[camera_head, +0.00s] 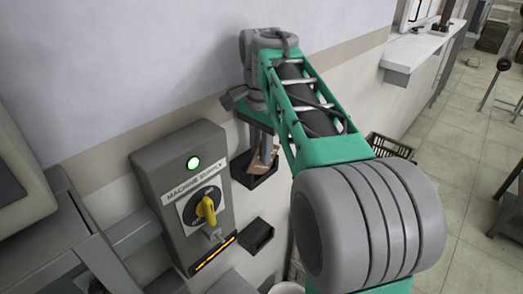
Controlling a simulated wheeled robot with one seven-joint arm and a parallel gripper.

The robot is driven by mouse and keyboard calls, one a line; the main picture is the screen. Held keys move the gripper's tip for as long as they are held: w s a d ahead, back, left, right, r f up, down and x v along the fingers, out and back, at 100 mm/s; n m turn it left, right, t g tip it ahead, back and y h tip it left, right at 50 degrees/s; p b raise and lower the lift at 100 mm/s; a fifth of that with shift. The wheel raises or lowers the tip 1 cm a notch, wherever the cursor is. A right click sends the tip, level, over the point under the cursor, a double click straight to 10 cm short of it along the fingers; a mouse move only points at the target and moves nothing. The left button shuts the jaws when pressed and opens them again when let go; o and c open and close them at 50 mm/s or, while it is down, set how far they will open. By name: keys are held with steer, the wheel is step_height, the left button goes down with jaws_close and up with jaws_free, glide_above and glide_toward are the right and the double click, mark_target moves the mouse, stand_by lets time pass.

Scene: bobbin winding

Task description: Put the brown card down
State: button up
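The brown card (255,164) shows as a small tan patch at a black wall holder (262,181), right of the machine supply box. My gripper (261,153) points down over this holder, with its fingers right at the card. The fingers and my arm hide part of the card. I cannot tell whether the fingers are closed on it or apart from it, nor whether the card rests on the holder's bottom.
The grey machine supply box (184,184) has a lit green lamp (193,163) and a yellow rotary switch (207,208). A second black holder (257,235) sits lower on the wall. A dark crate (390,146) stands behind my arm. A white ledge (423,50) juts out at upper right.

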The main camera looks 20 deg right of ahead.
steer(key=shift+o, duration=0.5)
steer(key=shift+d+r, duration=0.1)
steer(key=shift+d, duration=0.05)
step_height(320, 180, up, 12)
steer(key=shift+r+p, duration=0.1)
steer(key=shift+p, duration=0.75)
